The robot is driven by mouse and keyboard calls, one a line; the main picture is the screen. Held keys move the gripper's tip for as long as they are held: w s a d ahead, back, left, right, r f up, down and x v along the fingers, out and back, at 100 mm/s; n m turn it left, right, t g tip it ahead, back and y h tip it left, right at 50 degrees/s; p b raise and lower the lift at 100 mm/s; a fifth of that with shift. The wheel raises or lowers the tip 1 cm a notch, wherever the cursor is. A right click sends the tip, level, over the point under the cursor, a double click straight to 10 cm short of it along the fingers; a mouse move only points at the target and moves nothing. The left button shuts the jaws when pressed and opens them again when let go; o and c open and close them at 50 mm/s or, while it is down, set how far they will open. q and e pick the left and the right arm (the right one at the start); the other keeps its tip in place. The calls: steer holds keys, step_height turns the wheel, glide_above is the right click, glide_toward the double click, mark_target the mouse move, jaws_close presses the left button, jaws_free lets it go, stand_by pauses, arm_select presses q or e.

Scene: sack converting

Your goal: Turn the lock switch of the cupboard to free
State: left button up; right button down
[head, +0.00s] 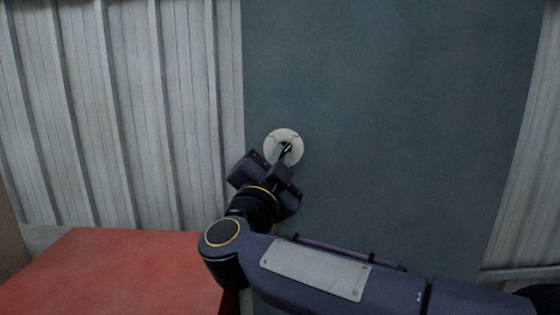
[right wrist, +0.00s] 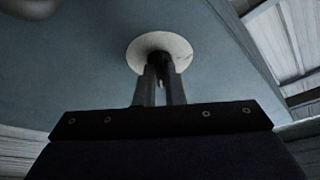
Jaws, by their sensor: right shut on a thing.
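The cupboard (head: 400,120) shows as a flat blue-grey face in the head view. On its left part is a pale round plate (head: 272,146), the base of the lock switch. My right gripper (head: 287,150) reaches up to it, with its fingertips at the plate's middle. In the right wrist view the two fingers (right wrist: 160,88) are close together in front of the pale plate (right wrist: 150,45), shut on the dark switch knob (right wrist: 160,62). The knob is mostly hidden by the fingers, so its turn position cannot be told. My left gripper is not in view.
A red surface (head: 120,265) lies at the lower left, below and to the left of the cupboard. Pale corrugated wall (head: 110,110) stands to the left, and more of it (head: 530,200) to the right. The cupboard face around the switch is bare.

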steer(key=shift+m, duration=0.3)
steer(key=c, duration=1.5)
jaws_free()
steer(key=shift+s, duration=0.1)
steer(key=b+v, duration=0.1)
steer(key=v, duration=0.6)
steer(key=shift+s+a+f, duration=0.1)
steer(key=shift+s+a, duration=0.1)
steer(key=shift+s, duration=0.1)
